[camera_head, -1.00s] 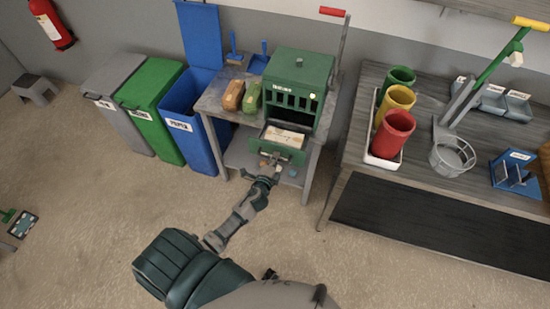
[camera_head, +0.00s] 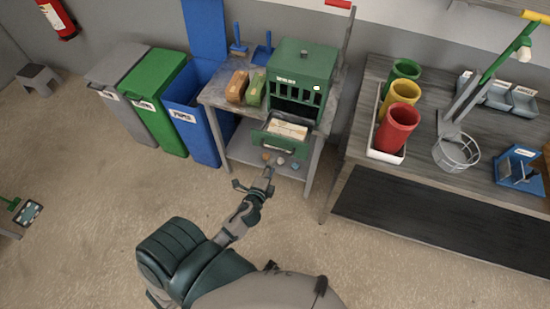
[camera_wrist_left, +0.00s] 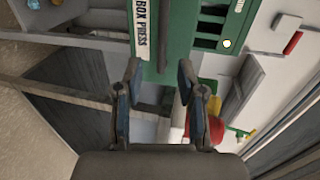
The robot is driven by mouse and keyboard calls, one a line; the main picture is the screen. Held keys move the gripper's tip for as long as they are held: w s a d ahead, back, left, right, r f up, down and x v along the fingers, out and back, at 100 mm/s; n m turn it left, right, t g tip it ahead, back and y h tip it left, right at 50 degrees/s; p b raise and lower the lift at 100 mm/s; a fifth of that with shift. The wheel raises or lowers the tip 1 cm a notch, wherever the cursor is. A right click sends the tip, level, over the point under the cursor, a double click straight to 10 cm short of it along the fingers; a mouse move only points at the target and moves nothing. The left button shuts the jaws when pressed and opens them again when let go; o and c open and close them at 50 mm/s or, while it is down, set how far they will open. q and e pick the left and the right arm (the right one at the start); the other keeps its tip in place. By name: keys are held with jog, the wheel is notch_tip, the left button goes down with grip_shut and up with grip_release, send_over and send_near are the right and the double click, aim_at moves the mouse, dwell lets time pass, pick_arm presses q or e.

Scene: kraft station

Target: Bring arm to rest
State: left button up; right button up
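My left gripper (camera_head: 256,183) is in front of and below the green box press (camera_head: 300,72), apart from it, over the floor in the head view. In the left wrist view its two fingers (camera_wrist_left: 158,95) stand apart with nothing between them. The press drawer (camera_head: 280,146) is pulled out and holds a pale block or stack (camera_head: 288,129). The press front with its label also shows in the left wrist view (camera_wrist_left: 168,30). My right gripper is in neither view.
Grey, green and blue bins (camera_head: 194,118) stand left of the press table (camera_head: 246,152). A workbench (camera_head: 440,189) at right carries red, yellow and green cylinders (camera_head: 397,128) and a wire basket (camera_head: 456,154). The floor (camera_head: 110,230) at lower left is open.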

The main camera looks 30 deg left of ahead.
pick_arm(q)
jog(key=shift+v, duration=1.25)
jog(key=s+d+f+n+g+h, duration=0.1)
jog(key=s+f+n+g, duration=0.2)
jog(key=f, duration=0.8)
jog(key=s+d+f+n+g+h, duration=0.15)
jog(key=s+f, duration=0.35)
jog(key=f, duration=0.5)
jog(key=s+d+f+n+g, duration=0.1)
jog(key=s+f+g, duration=0.25)
jog(key=f, duration=0.75)
jog(key=s+d+f+n+g, duration=0.1)
jog(key=s+f+n+g, duration=0.1)
jog(key=s+f, duration=0.3)
jog(key=s+f+n+g, duration=0.2)
jog(key=s+f, duration=0.3)
jog(key=s, duration=0.7)
jog(key=s+d+f+n+g+h, duration=0.1)
jog(key=s+f+n+g, duration=0.1)
jog(key=s+f, duration=0.3)
jog(key=s+n, duration=0.1)
jog(key=s, duration=0.3)
jog(key=shift+s+d, duration=0.2)
jog(key=shift+d, duration=0.1)
